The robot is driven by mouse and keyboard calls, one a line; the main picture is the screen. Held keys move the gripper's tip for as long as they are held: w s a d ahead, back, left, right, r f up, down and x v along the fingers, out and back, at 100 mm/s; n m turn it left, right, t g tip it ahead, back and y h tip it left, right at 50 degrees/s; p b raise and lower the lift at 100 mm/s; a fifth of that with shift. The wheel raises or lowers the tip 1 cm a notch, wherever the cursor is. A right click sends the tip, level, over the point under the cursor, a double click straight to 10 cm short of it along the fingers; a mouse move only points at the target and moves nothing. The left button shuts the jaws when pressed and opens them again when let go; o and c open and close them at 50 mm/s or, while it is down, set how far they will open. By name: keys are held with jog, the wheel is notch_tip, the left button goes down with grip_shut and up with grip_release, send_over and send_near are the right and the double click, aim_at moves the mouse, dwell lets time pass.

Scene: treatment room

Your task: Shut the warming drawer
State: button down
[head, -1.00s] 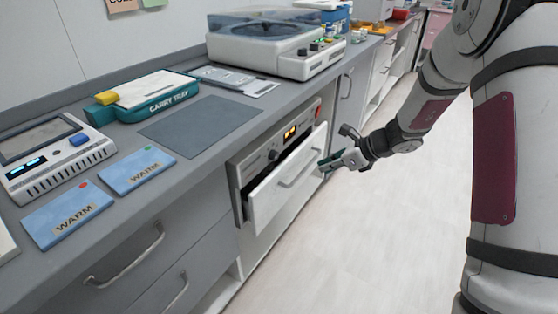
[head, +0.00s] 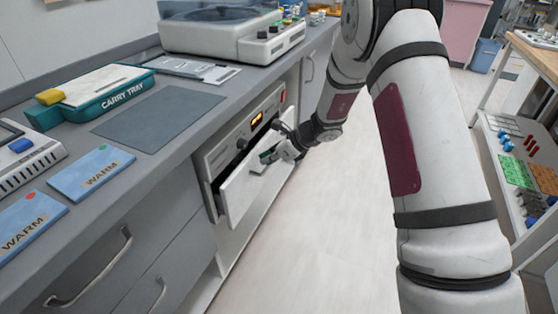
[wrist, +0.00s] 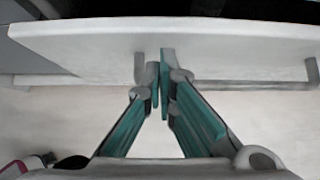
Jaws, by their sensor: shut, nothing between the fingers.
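The warming drawer (head: 243,194) is white-fronted and stands partly open below the counter, with a dark gap showing behind its upper edge. Its front also shows across the top of the wrist view (wrist: 80,38), with a bar handle whose right post (wrist: 311,70) is visible. My gripper (head: 266,157) is at the drawer front near the handle. In the wrist view its teal fingers (wrist: 160,78) are closed together and empty, with the tips close to the front beside the left handle post (wrist: 139,68). I cannot tell whether they touch it.
The control panel (head: 222,152) with a lit display sits above the drawer. On the counter are a carry tray (head: 105,105), a grey mat (head: 160,118) and blue WARM packs (head: 92,174). Grey drawers (head: 95,265) are at left. The floor (head: 310,240) in front is clear.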

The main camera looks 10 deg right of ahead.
aim_at(253, 158)
jog(key=shift+w+a, duration=0.4)
jog(key=shift+a, duration=0.1)
jog(key=shift+w+a, duration=0.75)
jog(key=shift+a, duration=0.35)
jog(key=shift+d, duration=0.15)
